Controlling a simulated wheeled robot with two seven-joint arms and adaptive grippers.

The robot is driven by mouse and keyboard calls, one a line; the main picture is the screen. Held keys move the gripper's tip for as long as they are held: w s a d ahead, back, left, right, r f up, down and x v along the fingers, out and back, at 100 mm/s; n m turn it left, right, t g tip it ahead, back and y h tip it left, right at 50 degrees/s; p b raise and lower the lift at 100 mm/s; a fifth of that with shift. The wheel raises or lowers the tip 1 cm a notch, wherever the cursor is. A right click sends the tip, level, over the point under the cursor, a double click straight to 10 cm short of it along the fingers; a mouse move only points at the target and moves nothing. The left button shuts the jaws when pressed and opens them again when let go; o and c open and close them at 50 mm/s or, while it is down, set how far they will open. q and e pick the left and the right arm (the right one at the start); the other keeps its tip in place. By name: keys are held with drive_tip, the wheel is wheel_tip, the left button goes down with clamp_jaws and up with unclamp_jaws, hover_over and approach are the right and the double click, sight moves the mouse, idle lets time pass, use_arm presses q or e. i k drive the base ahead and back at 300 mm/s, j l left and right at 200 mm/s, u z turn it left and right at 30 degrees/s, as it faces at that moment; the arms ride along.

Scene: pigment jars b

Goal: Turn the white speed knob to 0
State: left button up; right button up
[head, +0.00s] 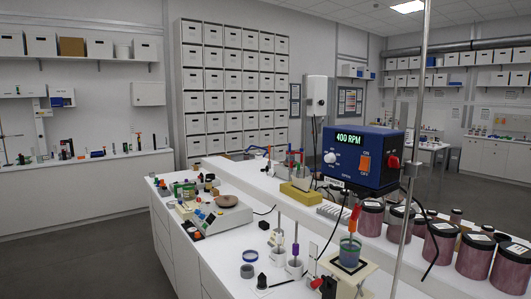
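The white speed knob (330,158) is on the left part of the front face of a blue stirrer box (352,147). Small marks surround the knob; they are too small to read, so I cannot tell where it points. The green display (349,139) above it reads 400 RPM. An orange switch (365,163) marked ON and OFF sits to the right of the knob. Neither of my grippers is in view.
A metal rod (411,165) stands upright at the box's right. Several dark-lidded pigment jars (442,243) line the bench on the right. A beaker (349,252) stands on a pale base below the box. A yellow block (297,194) and a round-topped device (227,200) are left.

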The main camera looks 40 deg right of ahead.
sight(330, 158)
drive_tip(key=i+j+z, duration=0.1)
drive_tip(key=i+z, duration=0.3)
drive_tip(key=i+j+z, duration=0.25)
drive_tip(key=i+z, duration=0.15)
drive_tip(key=i, duration=0.15)
drive_tip(key=i+j+z, duration=0.45)
